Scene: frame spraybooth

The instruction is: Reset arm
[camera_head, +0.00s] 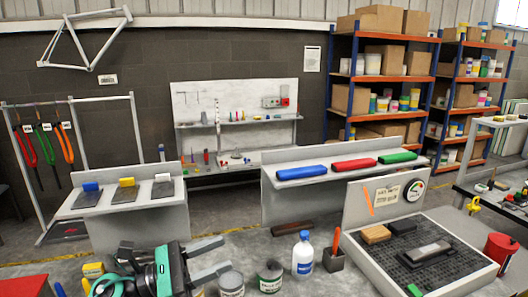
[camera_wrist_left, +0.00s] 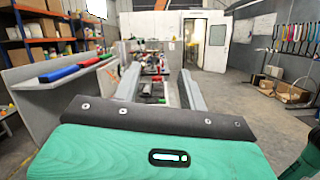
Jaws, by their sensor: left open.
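My left gripper (camera_head: 226,253) shows low in the head view, at the lower left of centre. Its two grey fingers point right and stand apart, with nothing between them. It hangs over the near work area, close to a grey tin (camera_head: 231,284) and a second tin with a dark lid (camera_head: 270,277). In the left wrist view the open fingers (camera_wrist_left: 158,88) extend away from the camera beyond my green and dark wrist body, and the gap is empty. My right gripper is in neither view.
A white bottle (camera_head: 303,255), a dark holder with an orange-handled tool (camera_head: 334,258) and a black grid tray (camera_head: 472,253) stand to the right. A shelf with blue, red and green blocks (camera_head: 301,173) is behind. Three sloped pads (camera_head: 125,193) are at left.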

